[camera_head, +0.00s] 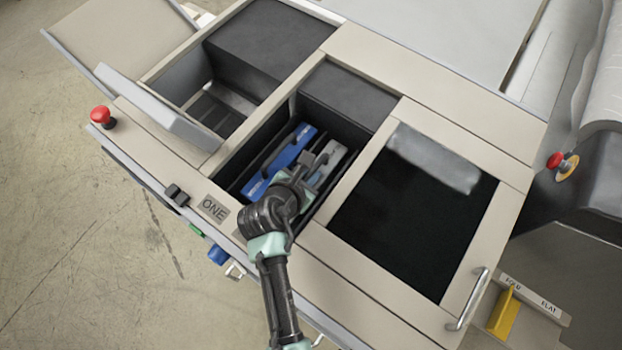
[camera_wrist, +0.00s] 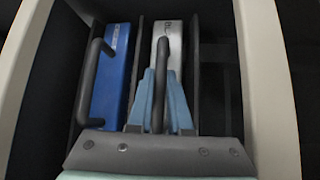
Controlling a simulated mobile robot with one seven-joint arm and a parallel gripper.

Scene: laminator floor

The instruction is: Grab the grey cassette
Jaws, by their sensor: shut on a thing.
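The grey cassette (camera_head: 332,156) stands in a slot of the open bay, to the right of a blue cassette (camera_head: 278,166). In the wrist view the grey cassette (camera_wrist: 168,45) has a dark loop handle running along it. My gripper (camera_head: 312,172) reaches down into the bay. In the wrist view its light-blue fingers (camera_wrist: 158,92) are shut on that handle, one on each side. The lower part of the grey cassette is hidden behind my fingers and palm. The blue cassette (camera_wrist: 112,75) has its own dark handle and is apart from my fingers.
Dark dividers (camera_wrist: 195,75) stand close beside the grey cassette. The bay's beige rim surrounds my wrist. A dark glass lid with a handle (camera_head: 468,298) is to the right, and an open bay with a raised lid (camera_head: 160,108) to the left. A red button (camera_head: 101,115) stands at the left.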

